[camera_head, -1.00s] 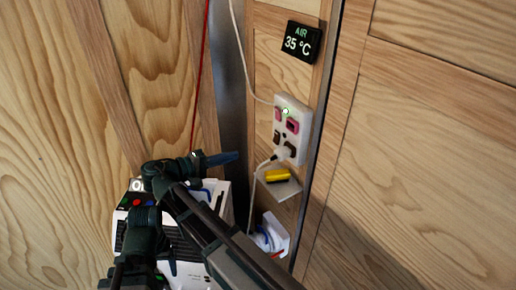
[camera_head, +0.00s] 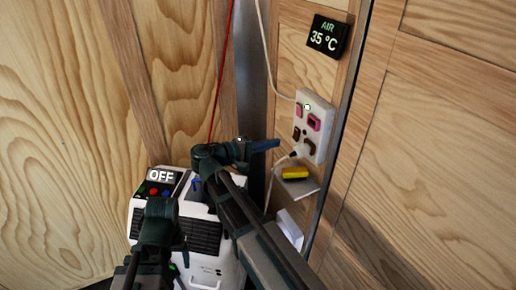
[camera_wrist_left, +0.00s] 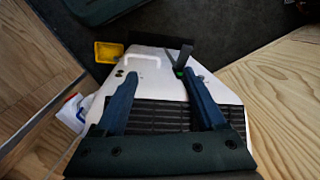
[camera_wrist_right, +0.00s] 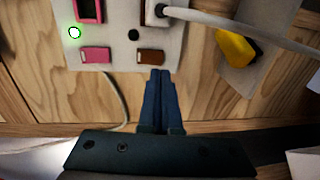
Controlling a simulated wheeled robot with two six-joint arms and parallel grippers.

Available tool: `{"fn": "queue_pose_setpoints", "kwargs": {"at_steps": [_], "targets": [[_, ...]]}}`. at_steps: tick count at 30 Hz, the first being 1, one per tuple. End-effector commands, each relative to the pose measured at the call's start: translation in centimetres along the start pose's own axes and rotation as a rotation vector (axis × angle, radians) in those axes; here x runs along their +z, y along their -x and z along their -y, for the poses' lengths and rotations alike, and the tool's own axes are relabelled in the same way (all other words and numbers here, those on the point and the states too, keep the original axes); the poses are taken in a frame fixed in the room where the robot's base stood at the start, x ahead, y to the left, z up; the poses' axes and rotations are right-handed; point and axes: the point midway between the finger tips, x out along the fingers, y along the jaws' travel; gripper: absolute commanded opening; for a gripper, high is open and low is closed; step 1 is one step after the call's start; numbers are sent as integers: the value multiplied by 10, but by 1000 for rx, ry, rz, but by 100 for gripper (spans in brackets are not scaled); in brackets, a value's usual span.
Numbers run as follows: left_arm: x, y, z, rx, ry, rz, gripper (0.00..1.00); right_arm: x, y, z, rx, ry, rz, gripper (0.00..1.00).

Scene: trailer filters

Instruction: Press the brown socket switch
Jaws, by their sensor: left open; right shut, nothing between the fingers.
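The white socket panel (camera_head: 322,120) is on the wooden wall, with pink and brown sockets and switches. The brown switch (camera_head: 296,133) is at its lower left; it also shows in the right wrist view (camera_wrist_right: 150,56), beside the pink switch (camera_wrist_right: 95,54). A white plug (camera_wrist_right: 160,11) sits in the brown socket. My right gripper (camera_head: 277,144) is shut and empty, pointing at the panel. In the right wrist view its fingertips (camera_wrist_right: 160,72) are just below the brown switch; contact cannot be told. My left gripper (camera_wrist_left: 157,82) is open and empty above the white machine (camera_wrist_left: 148,68).
The white machine (camera_head: 215,268) has a display reading OFF (camera_head: 161,176). A white cable (camera_wrist_right: 235,25) runs from the plug. A thermometer display (camera_head: 327,36) is above. A green light (camera_wrist_right: 74,32) glows on the panel.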

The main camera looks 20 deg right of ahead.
Motion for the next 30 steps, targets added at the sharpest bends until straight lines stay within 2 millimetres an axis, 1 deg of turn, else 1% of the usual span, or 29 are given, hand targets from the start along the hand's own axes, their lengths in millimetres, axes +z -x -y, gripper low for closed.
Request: {"fn": "queue_pose_setpoints", "kwargs": {"at_steps": [1, 3, 6, 10, 15, 25, 28, 30], "targets": [[0, -2, 0, 0, 0, 0, 72, 1, -11, 1, 0, 0, 4, 0], [0, -4, 0, 0, 0, 0, 72, 1, -23, 1, 0, 0, 4, 0], [0, -5, 0, 0, 0, 0, 72, 1, -36, 1, 0, 0, 3, 0], [0, -6, -1, 0, 0, 0, 72, 0, -48, 0, 0, 0, 1, 0], [0, -7, -1, 0, 0, 0, 72, 0, -55, 0, 0, 1, 0, 0], [0, -7, -1, 0, 0, 0, 72, 0, -56, 0, 0, 0, 0, 0], [-1, -11, -1, 0, 0, 0, 72, 0, -62, 3, 0, 0, 1, 0], [0, -8, -1, 0, 0, 0, 72, 0, -61, 1, 0, 1, -1, 0]]}}
